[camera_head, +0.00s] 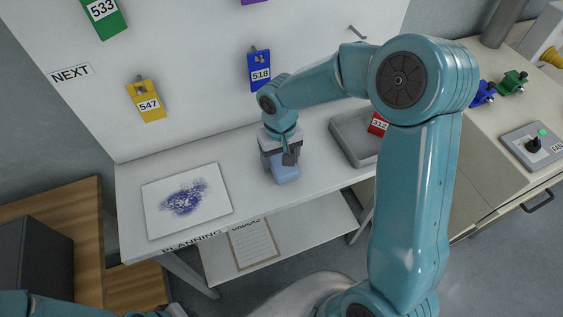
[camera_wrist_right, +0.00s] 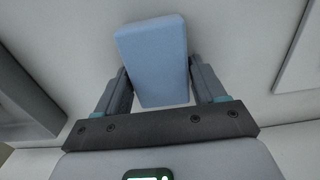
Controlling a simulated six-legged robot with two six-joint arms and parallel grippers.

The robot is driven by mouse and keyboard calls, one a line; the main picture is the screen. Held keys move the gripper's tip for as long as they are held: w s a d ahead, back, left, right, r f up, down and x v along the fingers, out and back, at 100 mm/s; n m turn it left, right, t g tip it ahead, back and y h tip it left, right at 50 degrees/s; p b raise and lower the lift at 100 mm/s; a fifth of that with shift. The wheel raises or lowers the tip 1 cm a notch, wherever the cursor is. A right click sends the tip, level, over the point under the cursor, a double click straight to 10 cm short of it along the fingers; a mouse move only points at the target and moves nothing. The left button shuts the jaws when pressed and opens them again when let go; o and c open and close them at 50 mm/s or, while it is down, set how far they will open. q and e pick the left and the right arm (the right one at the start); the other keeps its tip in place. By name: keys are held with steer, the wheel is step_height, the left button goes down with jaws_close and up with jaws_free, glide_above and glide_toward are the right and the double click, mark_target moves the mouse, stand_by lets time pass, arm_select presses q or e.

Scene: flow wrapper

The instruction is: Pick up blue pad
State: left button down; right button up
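The blue pad (camera_head: 285,173) is a small light-blue block at the front part of the white table, under my right gripper (camera_head: 281,158). In the right wrist view the pad (camera_wrist_right: 155,58) sits between the two fingers of the gripper (camera_wrist_right: 160,72), which meet its sides. I cannot tell whether the pad touches the table. The gripper hides its upper part in the head view. Of my left arm only a piece shows at the bottom left; its gripper is out of view.
A grey tray (camera_head: 347,142) with a red tag (camera_head: 378,124) stands right of the gripper. A white sheet with a purple smudge (camera_head: 160,217) lies at the left. A white board with hanging yellow (camera_head: 146,101) and blue (camera_head: 260,70) tags rises behind. A control box (camera_head: 533,146) is far right.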

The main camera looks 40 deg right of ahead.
steer(key=c, duration=0.5)
steer(key=shift+s+r, duration=0.1)
steer(key=shift+r, duration=0.3)
step_height(320, 180, up, 19)
steer(key=shift+r, duration=0.2)
